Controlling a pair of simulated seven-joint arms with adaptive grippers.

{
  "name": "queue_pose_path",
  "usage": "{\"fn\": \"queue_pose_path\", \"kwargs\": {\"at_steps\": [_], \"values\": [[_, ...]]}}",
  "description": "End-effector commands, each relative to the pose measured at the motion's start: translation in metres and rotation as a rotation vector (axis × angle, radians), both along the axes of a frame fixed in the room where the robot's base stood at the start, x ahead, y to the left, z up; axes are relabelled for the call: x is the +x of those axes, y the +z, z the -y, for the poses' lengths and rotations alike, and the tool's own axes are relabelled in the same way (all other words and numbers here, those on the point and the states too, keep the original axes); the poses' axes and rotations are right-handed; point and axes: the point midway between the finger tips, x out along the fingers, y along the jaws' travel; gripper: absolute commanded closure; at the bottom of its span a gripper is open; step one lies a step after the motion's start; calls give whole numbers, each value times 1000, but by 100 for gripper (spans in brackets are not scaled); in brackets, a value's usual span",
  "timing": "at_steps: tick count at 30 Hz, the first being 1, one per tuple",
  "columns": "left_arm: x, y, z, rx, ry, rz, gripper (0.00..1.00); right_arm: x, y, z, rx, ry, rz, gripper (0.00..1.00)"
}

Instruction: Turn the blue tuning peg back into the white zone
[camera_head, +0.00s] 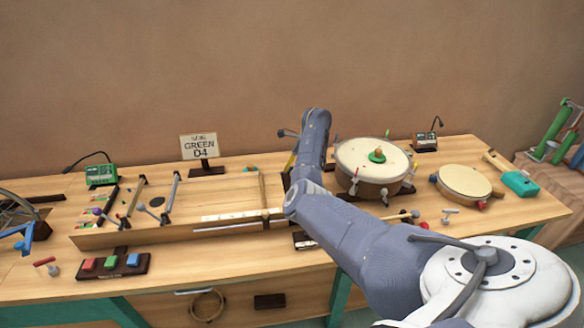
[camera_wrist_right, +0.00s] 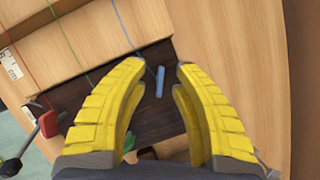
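In the right wrist view the blue tuning peg (camera_wrist_right: 160,82) is a small upright bar on a dark wooden block (camera_wrist_right: 88,92), with a blue string running to it. My right gripper (camera_wrist_right: 160,70) has its two yellow fingers apart, one on each side of the blue peg, with gaps between. A red peg (camera_wrist_right: 47,124) and a partly hidden green peg (camera_wrist_right: 128,143) are on the left. No white zone can be made out. In the head view my right arm hides the pegs; only a yellow sliver of the gripper (camera_head: 291,161) shows. My left gripper is out of view.
A sign (camera_head: 199,146) reading "GREEN D4" stands behind the long wooden string box (camera_head: 150,238). A drum (camera_head: 372,165) stands right of my arm, a smaller one (camera_head: 464,181) farther right. Red, green and blue buttons sit on a dark board (camera_head: 100,274) at front left.

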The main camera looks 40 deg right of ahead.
Motion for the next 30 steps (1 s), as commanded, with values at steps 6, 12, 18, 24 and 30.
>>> {"fn": "queue_pose_path", "kwargs": {"at_steps": [6,12,18,24,30], "values": [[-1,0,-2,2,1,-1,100,0,3,1,-1,0,1,72],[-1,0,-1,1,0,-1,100,-7,21,6,-3,-3,1,72],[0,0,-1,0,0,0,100,-18,52,14,-4,-2,0,72],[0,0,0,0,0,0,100,-27,79,20,-3,-2,1,72],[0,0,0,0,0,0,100,-34,98,24,-2,-1,-1,72]]}}
